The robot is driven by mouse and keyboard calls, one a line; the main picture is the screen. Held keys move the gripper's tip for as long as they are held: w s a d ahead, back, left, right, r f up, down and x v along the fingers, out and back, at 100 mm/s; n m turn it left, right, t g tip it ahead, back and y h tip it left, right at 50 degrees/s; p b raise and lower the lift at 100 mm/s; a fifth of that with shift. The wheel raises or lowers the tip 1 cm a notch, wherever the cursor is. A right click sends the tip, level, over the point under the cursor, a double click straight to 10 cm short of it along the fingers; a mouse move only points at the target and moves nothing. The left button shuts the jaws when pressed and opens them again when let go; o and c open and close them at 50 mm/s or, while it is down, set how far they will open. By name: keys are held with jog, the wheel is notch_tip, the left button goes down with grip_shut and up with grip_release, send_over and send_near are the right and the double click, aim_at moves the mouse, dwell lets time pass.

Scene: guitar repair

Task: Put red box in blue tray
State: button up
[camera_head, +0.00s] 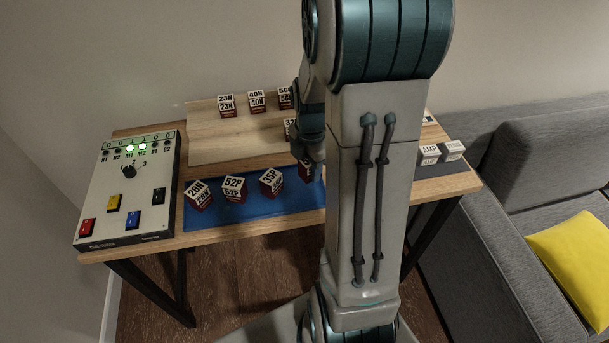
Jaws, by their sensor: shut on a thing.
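The blue tray (275,207) lies flat on the front of the wooden table. Three dark red boxes with white labelled tops stand in it: 20N (199,196), 52P (233,191) and 35P (271,183). My gripper (310,157) is shut on another red box (305,172) at the tray's right end. My arm hides much of this box and the tray's right part. I cannot tell whether the held box touches the tray.
A light wooden stand (215,147) behind the tray bears more red boxes, such as 23N (227,106) and 40N (257,102). A control panel (131,190) stands at left. White boxes (429,154) sit at right. A grey sofa (520,190) borders the table.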

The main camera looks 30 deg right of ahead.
aim_at(306, 177)
jog(key=shift+w+a+f, duration=0.3)
jog(key=shift+w+f, duration=0.1)
jog(key=shift+w, duration=0.05)
jog(key=shift+f, duration=1.9)
jog(key=shift+f, duration=0.2)
jog(key=o, duration=1.1)
jog(key=shift+c, duration=0.2)
jog(key=shift+r, duration=0.1)
